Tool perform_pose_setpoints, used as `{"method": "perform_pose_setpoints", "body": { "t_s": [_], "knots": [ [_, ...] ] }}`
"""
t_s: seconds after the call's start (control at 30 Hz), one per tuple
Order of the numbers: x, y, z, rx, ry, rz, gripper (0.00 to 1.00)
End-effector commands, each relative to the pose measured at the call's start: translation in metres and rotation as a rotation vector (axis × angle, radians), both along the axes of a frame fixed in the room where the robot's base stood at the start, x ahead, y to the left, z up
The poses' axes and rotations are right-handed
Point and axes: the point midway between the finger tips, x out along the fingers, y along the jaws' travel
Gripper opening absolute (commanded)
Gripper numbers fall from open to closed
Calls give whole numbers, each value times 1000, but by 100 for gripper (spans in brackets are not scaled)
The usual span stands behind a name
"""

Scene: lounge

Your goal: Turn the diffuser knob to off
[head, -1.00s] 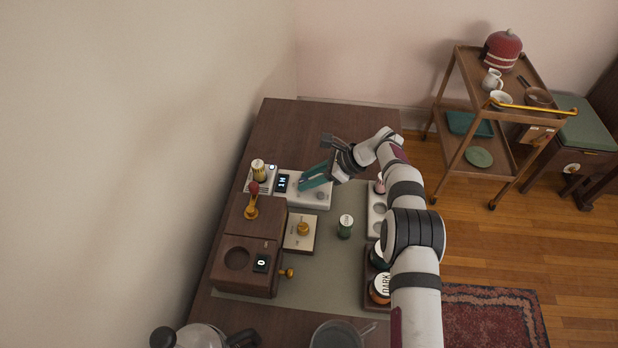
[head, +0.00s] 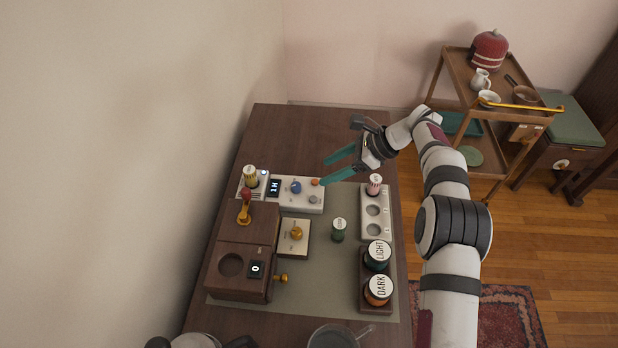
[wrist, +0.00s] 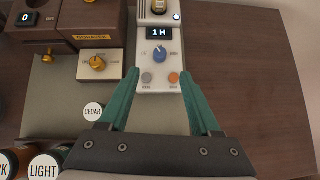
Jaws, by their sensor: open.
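The diffuser (head: 301,194) is a white box on the mat, with a lit display (head: 274,187) reading "1H". Its blue knob (head: 296,187) has a pointer and small printed labels; in the wrist view the knob (wrist: 159,54) points up and slightly left, and I cannot read the label it points at. A grey button (wrist: 147,78) and an orange button (wrist: 173,78) sit below the knob in the wrist view. My gripper (head: 324,172) is open and empty, with teal fingers, to the right of the knob and apart from it. In the wrist view my gripper (wrist: 161,82) straddles the lower panel.
A grinder (head: 240,260) and a brass-knobbed box (head: 295,246) stand at the left front. A green CEDAR bottle (head: 339,230) stands near the middle. A white rack (head: 375,223) and LIGHT and DARK jars (head: 378,256) are on the right. The table behind is clear.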

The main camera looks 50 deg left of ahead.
Motion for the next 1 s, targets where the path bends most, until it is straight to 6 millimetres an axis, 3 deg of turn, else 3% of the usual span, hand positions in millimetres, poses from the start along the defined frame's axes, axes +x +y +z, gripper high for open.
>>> {"method": "perform_pose_setpoints", "body": {
  "t_s": [0.2, 0.57, 0.67, 0.83, 0.93, 1.0],
  "knots": [
    [21, -24, 32, 1, 0, -1, 64],
    [24, -29, 38, -1, 1, 0, 64],
    [12, -21, 44, -82, -22, -41, 64],
    [-25, -3, 67, -306, -149, -272, 64],
    [-35, 1, 74, -340, -190, -360, 64],
    [-36, 4, 69, -347, -195, -382, 64]
  ]
}}
